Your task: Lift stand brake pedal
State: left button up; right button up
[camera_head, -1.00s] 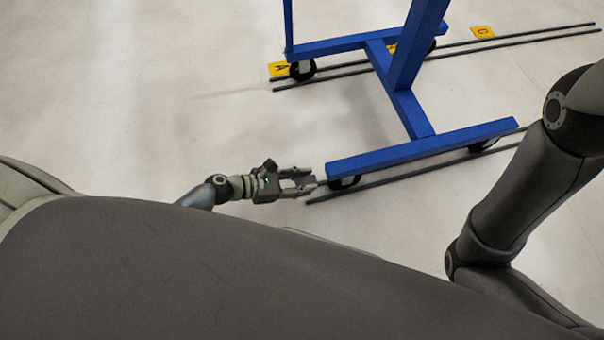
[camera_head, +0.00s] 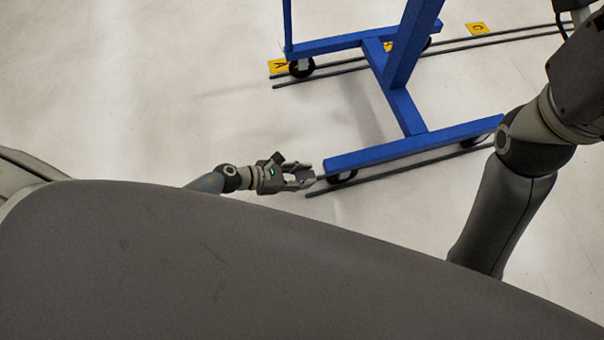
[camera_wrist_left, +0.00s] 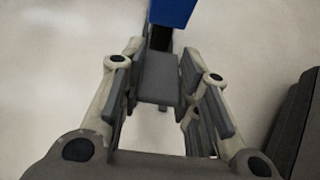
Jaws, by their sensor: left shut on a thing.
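The blue stand (camera_head: 410,145) stands on black caster wheels, and its near beam ends just right of my left gripper (camera_head: 304,178). In the left wrist view, the brake pedal (camera_wrist_left: 160,75) is a flat dark grey plate below the blue beam end (camera_wrist_left: 172,12). The fingers of my left gripper (camera_wrist_left: 165,108) are on both sides of the pedal and shut on it. In the head view the pedal is too small to make out clearly between the fingertips. My right arm crosses the right side of the head view; its gripper is out of the picture.
Dark floor rails (camera_head: 400,170) run under the near wheels, and another pair (camera_head: 480,42) runs along the far wheels. Yellow floor markers (camera_head: 279,66) lie by the far rails. The pale floor (camera_head: 150,110) left of the stand is clear.

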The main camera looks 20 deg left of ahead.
pick_arm(q)
jog(key=o, duration=1)
jog(key=shift+s+a, duration=0.1)
jog(key=v, duration=1.1)
jog(key=shift+s+a+r, duration=0.15)
jog(key=shift+a+r, duration=0.05)
jog(key=shift+a, duration=0.1)
